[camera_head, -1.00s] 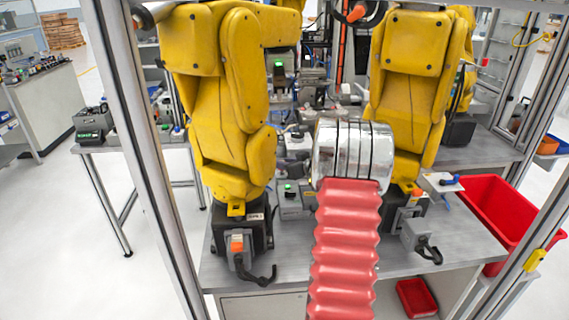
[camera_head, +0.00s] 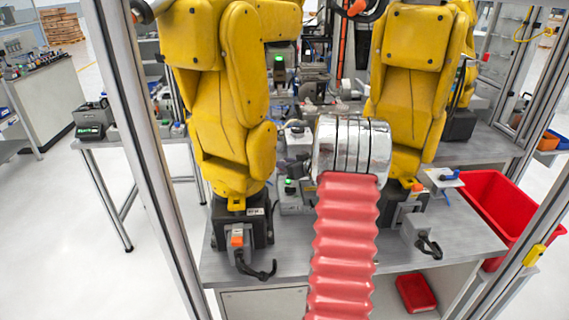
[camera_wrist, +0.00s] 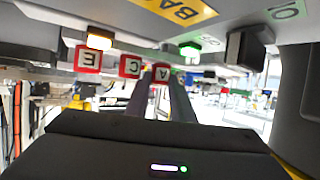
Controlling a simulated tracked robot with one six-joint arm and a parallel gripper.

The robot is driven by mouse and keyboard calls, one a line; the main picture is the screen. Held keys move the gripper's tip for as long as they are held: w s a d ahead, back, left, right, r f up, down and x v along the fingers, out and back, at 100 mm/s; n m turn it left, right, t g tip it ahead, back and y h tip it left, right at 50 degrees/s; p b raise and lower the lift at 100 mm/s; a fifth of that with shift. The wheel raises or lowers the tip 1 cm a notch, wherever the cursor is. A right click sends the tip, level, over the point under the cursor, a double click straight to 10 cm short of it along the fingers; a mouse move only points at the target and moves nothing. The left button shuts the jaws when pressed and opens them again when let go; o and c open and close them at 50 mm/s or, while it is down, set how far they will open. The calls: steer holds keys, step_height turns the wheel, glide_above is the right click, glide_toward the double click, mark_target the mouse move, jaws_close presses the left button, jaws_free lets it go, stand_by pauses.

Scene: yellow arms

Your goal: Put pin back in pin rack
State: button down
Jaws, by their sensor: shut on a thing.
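In the wrist view the scene appears upside down. My gripper (camera_wrist: 160,95) shows as two dark grey fingers reaching away from the camera, close together. A small tag with a red frame and the letter A (camera_wrist: 162,73) shows at the fingertips, and the fingers are shut on what seems to be this tagged pin. Two similar tags, C (camera_wrist: 130,66) and E (camera_wrist: 88,58), show to its left, apart from the fingers. I cannot clearly make out the pin rack or the pin's shaft. In the head view my arm hides the gripper.
Two yellow robot arms (camera_head: 225,100) (camera_head: 408,90) stand on a grey bench (camera_head: 290,255) on either side of my arm. A red bin (camera_head: 490,205) is at the right. A frame post (camera_head: 135,140) stands at the left. A green light (camera_wrist: 190,50) shows in the wrist view.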

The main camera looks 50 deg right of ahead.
steer(key=c, duration=1.5)
jaws_free()
steer(key=shift+o, duration=0.2)
steer(key=v, duration=1.3)
steer(key=shift+s+a, duration=0.1)
steer(key=shift+s, duration=0.3)
